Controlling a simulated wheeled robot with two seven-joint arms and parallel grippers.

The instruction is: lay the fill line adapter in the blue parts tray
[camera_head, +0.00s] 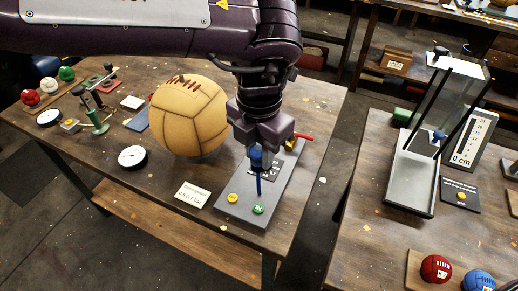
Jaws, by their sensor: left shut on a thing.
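My left gripper (259,149) comes down over the grey panel (230,208) on the left table. It is shut on a small blue piece (257,162), which looks like the fill line adapter. A thin blue stem or line runs down from it towards the panel; I cannot tell whether its lower end touches. A low blue-grey thing (137,121) left of the big ball may be the blue parts tray; the ball hides part of it, and its inside cannot be made out. My right gripper is not in view.
The large tan leather ball (188,115) stands close left of my gripper. A red-handled valve (300,137) is at the panel's upper right. Gauges (132,157), a green stand (97,120) and small balls (49,85) occupy the table's left. A gap separates the right table (365,235).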

